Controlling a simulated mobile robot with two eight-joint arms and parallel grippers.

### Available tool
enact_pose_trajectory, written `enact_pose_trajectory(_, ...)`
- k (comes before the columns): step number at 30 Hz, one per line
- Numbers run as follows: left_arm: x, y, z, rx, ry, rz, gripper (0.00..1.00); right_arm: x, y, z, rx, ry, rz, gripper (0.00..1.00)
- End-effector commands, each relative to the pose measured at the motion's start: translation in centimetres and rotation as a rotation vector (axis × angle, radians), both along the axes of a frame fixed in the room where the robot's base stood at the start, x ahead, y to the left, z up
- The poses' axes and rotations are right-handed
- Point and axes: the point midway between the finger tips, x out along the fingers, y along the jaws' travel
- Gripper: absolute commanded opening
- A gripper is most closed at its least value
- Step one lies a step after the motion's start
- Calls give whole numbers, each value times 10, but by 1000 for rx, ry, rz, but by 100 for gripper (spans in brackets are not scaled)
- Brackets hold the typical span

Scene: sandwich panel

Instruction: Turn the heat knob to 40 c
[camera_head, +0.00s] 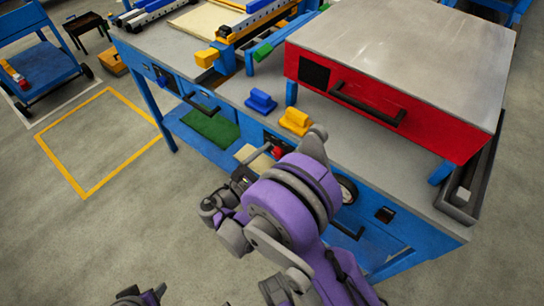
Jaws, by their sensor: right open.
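A small red knob (277,152) shows on the dark panel of the blue bench front, partly hidden behind my purple right arm. I cannot tell whether it is the heat knob, and no scale or 40 c mark is readable. A round white-faced dial (347,190) shows to its right, partly covered by my arm. My right gripper (242,178) is open, in front of the bench and to the left of the red knob. No contact with the knob can be made out. A piece of my left arm (140,297) shows at the bottom edge; its finger state cannot be told.
A red press box (385,110) with a grey lid and black handle stands on the bench top (240,92). A blue block (261,101) and a yellow block (295,121) lie before it. A green mat (210,127) lies on the lower shelf.

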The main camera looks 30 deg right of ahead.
Motion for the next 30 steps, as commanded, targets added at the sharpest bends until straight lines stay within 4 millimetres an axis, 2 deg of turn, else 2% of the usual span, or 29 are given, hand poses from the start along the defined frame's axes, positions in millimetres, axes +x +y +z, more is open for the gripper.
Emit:
enact_pose_trajectory(2, 0, 0, 0, 0, 0, 0, 64, 0, 0, 0, 0, 0, 0, 72)
enact_pose_trajectory(14, 0, 0, 0, 0, 0, 0, 64, 0, 0, 0, 0, 0, 0, 0)
enact_pose_trajectory(23, 0, 0, -1, 0, 0, 0, 64, 0, 0, 0, 9, -19, -1, 0)
enact_pose_trajectory(30, 0, 0, -3, 0, 1, 0, 64, -1, 0, 0, 51, -121, 0, 0)
